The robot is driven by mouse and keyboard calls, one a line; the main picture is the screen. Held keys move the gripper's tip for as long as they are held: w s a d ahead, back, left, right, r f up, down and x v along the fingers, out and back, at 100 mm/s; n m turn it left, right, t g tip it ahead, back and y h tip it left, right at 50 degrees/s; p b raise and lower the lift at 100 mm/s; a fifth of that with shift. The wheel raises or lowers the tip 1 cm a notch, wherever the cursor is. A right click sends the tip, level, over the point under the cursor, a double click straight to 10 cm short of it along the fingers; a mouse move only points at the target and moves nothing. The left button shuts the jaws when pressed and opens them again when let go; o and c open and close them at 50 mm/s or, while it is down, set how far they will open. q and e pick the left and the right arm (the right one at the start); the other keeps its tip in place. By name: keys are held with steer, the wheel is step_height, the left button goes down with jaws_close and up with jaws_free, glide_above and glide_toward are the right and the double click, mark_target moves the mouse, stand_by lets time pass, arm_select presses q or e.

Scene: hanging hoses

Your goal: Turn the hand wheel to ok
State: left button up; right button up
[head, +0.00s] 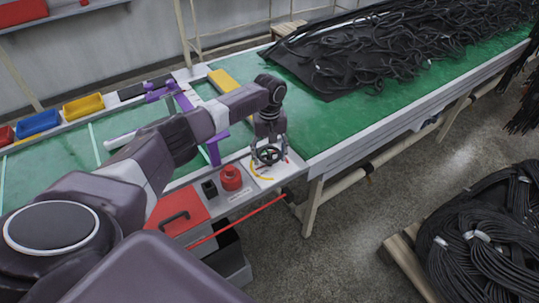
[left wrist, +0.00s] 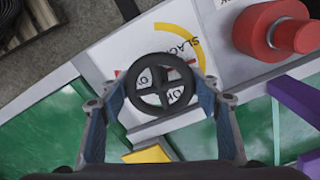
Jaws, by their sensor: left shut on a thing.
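The black hand wheel (head: 268,156) stands on a white plate (head: 262,172) at the near edge of the green bench. It also shows in the left wrist view (left wrist: 160,85) as a round rim with spokes. The plate has a yellow arc (left wrist: 190,38) beside the word SLACK, and OK lettering partly hidden under the wheel. A small red mark shows at the rim's left. My left gripper (head: 268,148) points down over the wheel and is shut on it, with one finger at each side of the rim. My right gripper is not in view.
A red knob (head: 231,177) stands just left of the plate, with a red box (head: 179,213) farther left. A purple frame (head: 214,148) and yellow block (head: 222,81) are behind my arm. Black hoses (head: 400,50) cover the bench's far right; coiled hoses (head: 485,235) lie at right.

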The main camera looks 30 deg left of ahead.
arm_select(q)
steer(key=m+p, duration=0.2)
steer(key=m, duration=0.1)
steer(key=shift+r+m, duration=0.1)
steer(key=shift+m, duration=0.2)
steer(key=m+p, duration=0.1)
steer(key=m, duration=0.2)
steer(key=shift+m, duration=0.4)
steer(key=m, duration=0.4)
steer(key=shift+p, duration=0.3)
steer(key=shift+m, duration=2.7)
steer(key=o, duration=1.2)
steer(key=shift+c, duration=0.2)
